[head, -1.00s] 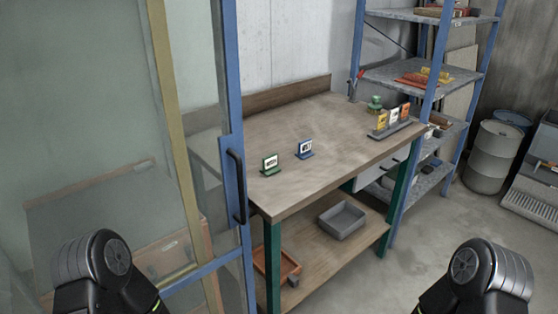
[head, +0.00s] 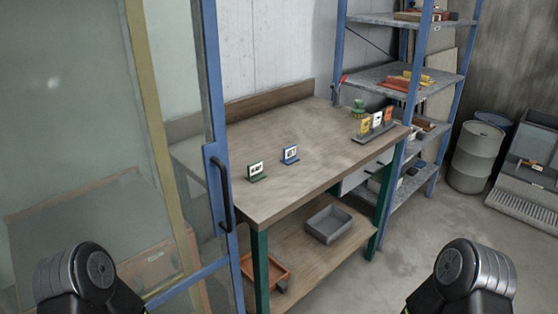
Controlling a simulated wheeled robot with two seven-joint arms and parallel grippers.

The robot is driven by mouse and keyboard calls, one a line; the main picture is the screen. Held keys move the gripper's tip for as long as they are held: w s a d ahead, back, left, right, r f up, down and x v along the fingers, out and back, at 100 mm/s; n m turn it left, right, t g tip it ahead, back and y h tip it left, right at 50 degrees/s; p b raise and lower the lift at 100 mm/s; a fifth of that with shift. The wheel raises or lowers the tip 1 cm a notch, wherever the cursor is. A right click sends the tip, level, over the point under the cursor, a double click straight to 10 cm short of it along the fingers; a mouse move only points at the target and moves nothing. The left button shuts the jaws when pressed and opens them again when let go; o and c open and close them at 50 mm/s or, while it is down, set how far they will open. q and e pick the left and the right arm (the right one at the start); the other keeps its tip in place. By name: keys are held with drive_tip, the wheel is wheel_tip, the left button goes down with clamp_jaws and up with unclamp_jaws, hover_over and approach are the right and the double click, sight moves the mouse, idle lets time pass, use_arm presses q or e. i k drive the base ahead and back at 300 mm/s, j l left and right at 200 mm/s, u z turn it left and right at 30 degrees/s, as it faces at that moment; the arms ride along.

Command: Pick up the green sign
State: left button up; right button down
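The green sign (head: 256,171) stands upright on the wooden workbench (head: 300,205), near its left front edge. It is a small green-framed plate with a white face on a green foot. A similar blue sign (head: 290,155) stands just behind it to the right. Only rounded dark links of my two arms show, at the bottom left and bottom right, well short of the bench. Neither gripper is in view.
A blue-framed glass door (head: 212,150) with a dark handle stands at the bench's left. A holder (head: 374,133) with several yellow, white and orange cards and a green object (head: 359,107) sit at the bench's back right. Blue shelving (head: 400,75) and barrels (head: 474,157) stand to the right.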

sight(256, 169)
drive_tip(key=i+l+u, duration=0.15)
drive_tip(key=l, duration=0.45)
drive_tip(key=i+l+u, duration=0.15)
drive_tip(key=l, duration=0.5)
drive_tip(key=i+l+u, duration=0.15)
drive_tip(key=l, duration=0.5)
drive_tip(key=i+l+u, duration=0.15)
drive_tip(key=l, duration=0.5)
drive_tip(key=i+l+u, duration=0.15)
drive_tip(key=l, duration=0.5)
drive_tip(key=k, duration=0.05)
